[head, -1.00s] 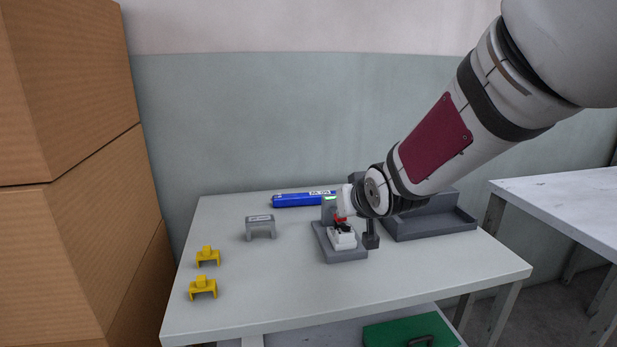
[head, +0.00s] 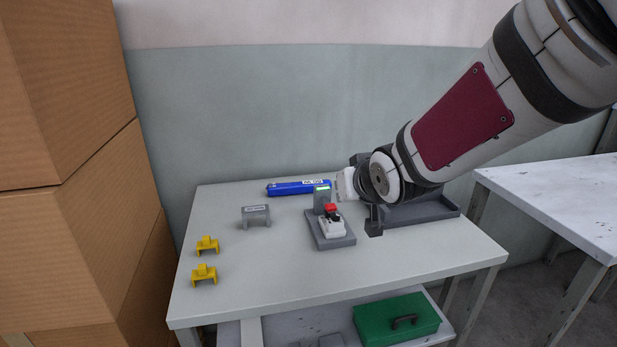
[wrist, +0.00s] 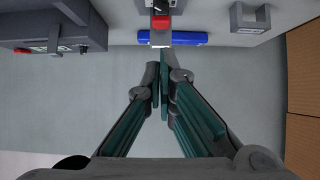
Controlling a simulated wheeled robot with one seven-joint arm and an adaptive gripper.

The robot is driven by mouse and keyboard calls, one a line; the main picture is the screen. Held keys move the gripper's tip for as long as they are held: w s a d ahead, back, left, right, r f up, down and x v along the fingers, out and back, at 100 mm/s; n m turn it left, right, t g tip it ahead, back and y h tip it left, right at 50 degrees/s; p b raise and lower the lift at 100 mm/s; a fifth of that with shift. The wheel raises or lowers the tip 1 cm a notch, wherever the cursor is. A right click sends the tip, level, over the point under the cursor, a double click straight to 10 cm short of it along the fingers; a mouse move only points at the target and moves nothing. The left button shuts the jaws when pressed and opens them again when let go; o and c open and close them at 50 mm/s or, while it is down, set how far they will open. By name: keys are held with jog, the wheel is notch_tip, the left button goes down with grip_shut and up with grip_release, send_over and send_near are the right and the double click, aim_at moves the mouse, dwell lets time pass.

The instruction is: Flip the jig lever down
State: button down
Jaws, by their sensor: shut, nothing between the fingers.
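The jig (head: 345,241) is a grey base with a white block (head: 332,229) on it and a grey post behind that carries a green strip. Its red lever part (head: 330,209) shows at the top of the block, near the post; its exact angle is too small to tell. In the wrist view the red part (wrist: 161,22) is at the top edge. My gripper (wrist: 160,72) is shut and empty, its fingers apart from the red part. In the head view my gripper's body (head: 346,184) is above and right of the jig; the fingertips are hard to make out.
A blue labelled object (head: 298,188) lies behind the jig. A grey bracket (head: 256,215) and two yellow pieces (head: 207,244) stand at left. A dark tray (head: 425,212) is at right. Stacked cartons (head: 65,170) border the left. The table's front is clear.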

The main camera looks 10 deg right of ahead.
jog(key=s, duration=0.2)
jog(key=s+r+p, duration=0.1)
jog(key=shift+s, duration=0.4)
jog(key=s+g, duration=1)
jog(key=s, duration=2.3)
notch_tip(320, 180, up, 20)
jog(key=t+p, duration=0.3)
jog(key=p, duration=1.5)
jog(key=shift+w+a+f+p, duration=0.15)
jog(key=shift+w+a+p, duration=0.05)
jog(key=shift+a+p, duration=0.15)
